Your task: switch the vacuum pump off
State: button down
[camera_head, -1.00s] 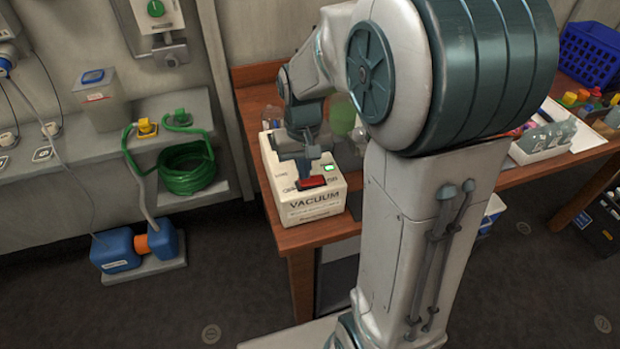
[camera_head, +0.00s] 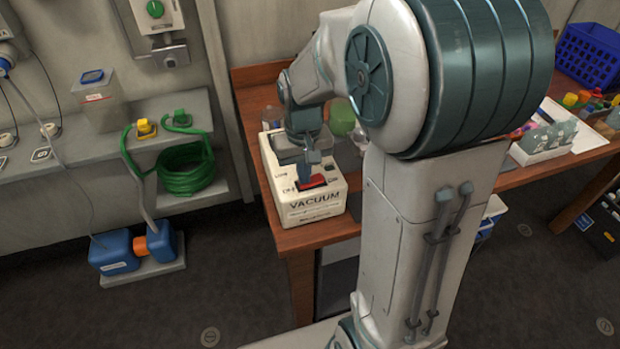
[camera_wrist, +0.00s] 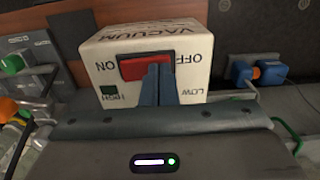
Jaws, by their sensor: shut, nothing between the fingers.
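The vacuum pump (camera_head: 335,205) is a cream box marked VACUUM on the left end of the wooden table; its top also fills the middle of the wrist view (camera_wrist: 200,42). Its red rocker switch (camera_wrist: 133,69) lies between the words ON and OFF. My gripper (camera_wrist: 158,69) is shut and empty, its fingertips over the OFF half of the rocker and apparently touching it. In the head view my gripper (camera_head: 303,182) points down at the switch. The fingers hide part of the rocker. The small green lamp (camera_wrist: 109,90) by HIGH looks dark.
Glassware (camera_head: 342,118) stands behind the pump, partly hidden by my arm. A grey shelf with a green coiled hose (camera_head: 187,168) is to the left.

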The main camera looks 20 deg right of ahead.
notch_tip(320, 180, up, 7)
jog(key=p, duration=0.5)
dwell(0.6)
jog(key=s+r+t, duration=0.1)
jog(key=s+r, duration=0.2)
jog(key=s, duration=0.4)
jog(key=s+r+t, duration=0.2)
jog(key=s+r, duration=0.1)
jog(key=s, duration=0.4)
jog(key=shift+s+t, duration=0.15)
jog(key=shift+t, duration=0.15)
